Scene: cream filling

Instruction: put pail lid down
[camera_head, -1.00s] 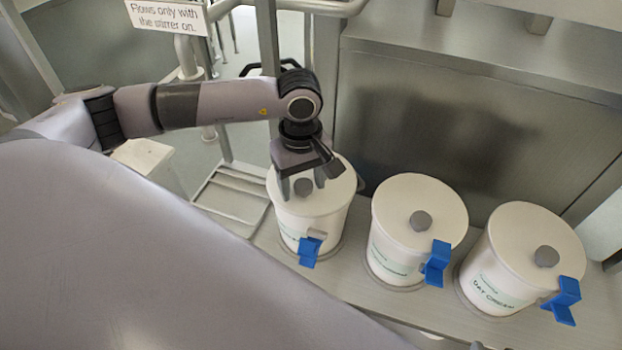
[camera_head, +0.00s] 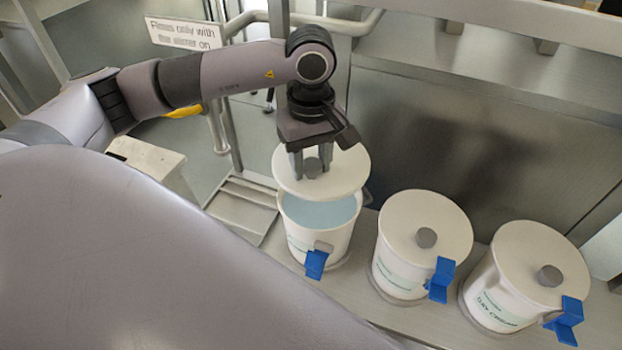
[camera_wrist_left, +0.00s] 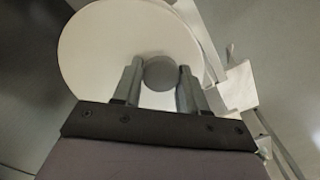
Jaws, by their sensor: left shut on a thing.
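My left gripper (camera_head: 312,162) is shut on the grey knob of the white pail lid (camera_head: 345,172). It holds the round lid above the leftmost white pail (camera_head: 318,240), clear of its rim at the front. Pale blue content shows inside this pail. In the left wrist view the fingers (camera_wrist_left: 160,80) are either side of the knob, and the lid (camera_wrist_left: 95,50) fills the space ahead. My right gripper is not in view.
Two more white pails with lids on, a middle one (camera_head: 400,265) and a right one (camera_head: 495,300), stand on the metal shelf. Blue clips hang at the pail fronts. A metal wall (camera_head: 450,130) rises behind. Rails and a step (camera_head: 240,208) are at the left.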

